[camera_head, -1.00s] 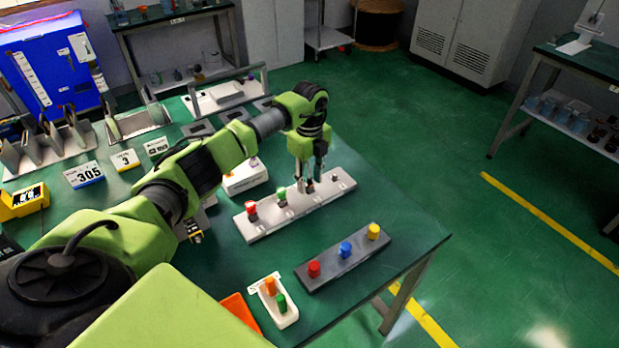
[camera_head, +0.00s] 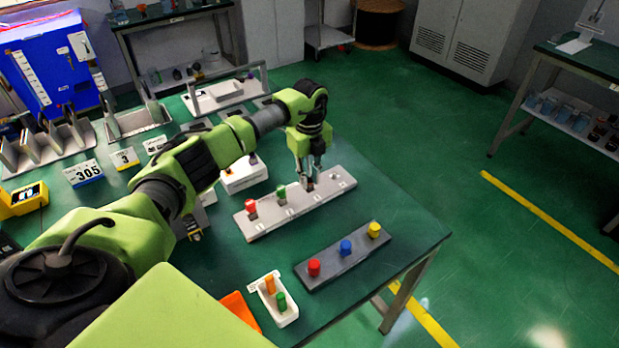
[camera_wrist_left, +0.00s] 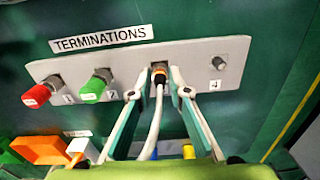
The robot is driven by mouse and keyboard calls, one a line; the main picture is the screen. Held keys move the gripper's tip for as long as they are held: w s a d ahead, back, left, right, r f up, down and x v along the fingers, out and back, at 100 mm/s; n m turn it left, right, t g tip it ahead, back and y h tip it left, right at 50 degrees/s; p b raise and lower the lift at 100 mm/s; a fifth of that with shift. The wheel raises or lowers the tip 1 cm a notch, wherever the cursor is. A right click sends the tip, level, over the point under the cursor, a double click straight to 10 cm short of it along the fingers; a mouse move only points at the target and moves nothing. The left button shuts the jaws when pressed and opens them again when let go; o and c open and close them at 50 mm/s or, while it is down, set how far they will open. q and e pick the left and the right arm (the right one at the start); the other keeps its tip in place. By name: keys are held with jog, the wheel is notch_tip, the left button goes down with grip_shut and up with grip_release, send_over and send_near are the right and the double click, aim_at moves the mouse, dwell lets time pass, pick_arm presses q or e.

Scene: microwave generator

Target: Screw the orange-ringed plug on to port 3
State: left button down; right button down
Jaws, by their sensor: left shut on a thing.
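The white terminations strip (camera_head: 268,221) lies on the green table; the wrist view shows its grey panel (camera_wrist_left: 205,52) with labels 1, 2 and 4 readable. The orange-ringed plug (camera_wrist_left: 159,76) is at the port between the green cap and port 4, with a white cable running from it toward the camera. My left gripper (camera_wrist_left: 158,88) is shut on the plug, one finger on each side. In the head view my left gripper (camera_head: 308,184) hides the plug. How far the plug is threaded on cannot be told. My right gripper is not in view.
A red cap (camera_wrist_left: 36,97) and a green cap (camera_wrist_left: 93,90) sit on ports 1 and 2. Bare port 4 (camera_wrist_left: 219,63) is to the right. A dark strip with red, blue and yellow caps (camera_head: 344,262) and a white tray (camera_head: 289,318) lie nearer the front edge.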

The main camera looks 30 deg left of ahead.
pick_arm(q)
jog(key=m, duration=0.2)
jog(key=shift+m+b, duration=0.35)
jog(key=shift+m, duration=0.05)
jog(key=m+b, duration=0.1)
jog(key=m, duration=0.3)
jog(key=m+b, duration=0.1)
jog(key=m, duration=0.6)
jog(key=shift+m+b, duration=0.4)
jog(key=m+b, duration=0.1)
jog(key=m, duration=0.5)
jog(key=m+b, duration=0.1)
jog(key=m, duration=0.5)
jog(key=shift+r+m, duration=0.1)
jog(key=shift+m, duration=0.3)
jog(key=c, duration=1.9)
grip_release()
